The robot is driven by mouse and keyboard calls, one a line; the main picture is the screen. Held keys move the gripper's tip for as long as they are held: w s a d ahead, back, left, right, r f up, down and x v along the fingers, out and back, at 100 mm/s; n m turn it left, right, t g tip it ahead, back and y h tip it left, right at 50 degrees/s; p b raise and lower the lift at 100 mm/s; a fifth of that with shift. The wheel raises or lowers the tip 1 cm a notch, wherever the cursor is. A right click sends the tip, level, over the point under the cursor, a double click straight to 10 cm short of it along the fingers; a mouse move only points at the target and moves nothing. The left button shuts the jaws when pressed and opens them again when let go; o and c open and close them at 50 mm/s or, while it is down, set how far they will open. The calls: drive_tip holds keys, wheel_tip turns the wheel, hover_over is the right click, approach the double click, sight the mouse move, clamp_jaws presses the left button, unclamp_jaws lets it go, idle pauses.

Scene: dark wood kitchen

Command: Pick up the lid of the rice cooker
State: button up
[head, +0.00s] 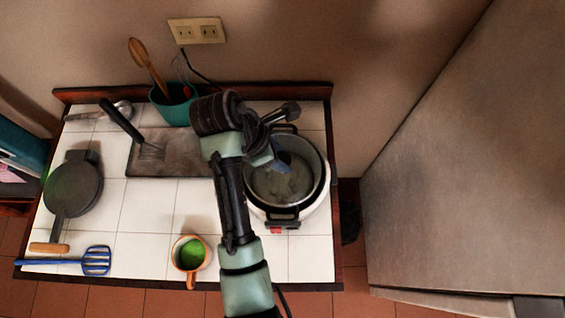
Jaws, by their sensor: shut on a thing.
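The rice cooker (322,204) stands at the right end of the tiled counter, white outside with dark handles at its top and bottom in the picture. Its lid (290,188) shows as a round, greyish, glass-like disc within the dark rim. My gripper (282,161) reaches over the upper left part of the lid and is shut on it. The arm hides the left side of the cooker, and the grasped part of the lid is hidden by my gripper. I cannot tell whether the lid rests on the cooker or is slightly raised.
An orange mug (190,262) with green contents stands left of my arm. A dark board (170,160), a teal utensil pot (174,108), a round dark pan (72,190) and a blue spatula (95,261) lie further left. A large grey appliance (470,180) stands at right.

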clamp_jaws()
idle(1.0)
drive_tip(key=shift+w+r, duration=0.1)
drive_tip(key=shift+r, duration=0.45)
wheel_tip(320, 180, up, 9)
drive_tip(key=p, duration=0.5)
